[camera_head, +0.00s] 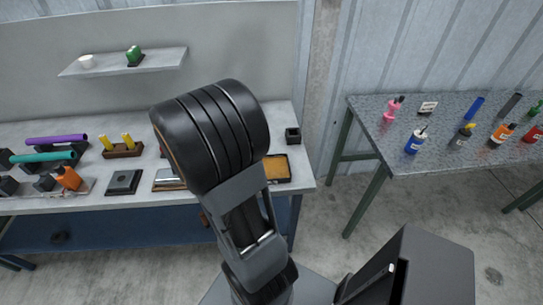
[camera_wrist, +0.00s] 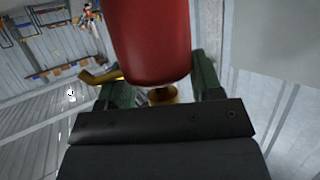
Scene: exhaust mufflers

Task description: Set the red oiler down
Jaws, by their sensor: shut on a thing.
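The red oiler (camera_wrist: 152,40) fills the upper middle of the wrist view, close to the camera, with brass-coloured parts at its near end. My gripper (camera_wrist: 155,88) has a green finger on each side of it and is shut on it. In the head view my arm's large black joint and grey link cover the middle, and I cannot make out my gripper or the oiler there. The wrist view does not show the oiler touching any surface.
The grey bench (camera_head: 85,206) at left holds purple and teal tubes, an orange bottle (camera_head: 67,177), small blocks and a yellow-lined tray (camera_head: 277,168). A wall shelf (camera_head: 110,65) hangs above.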

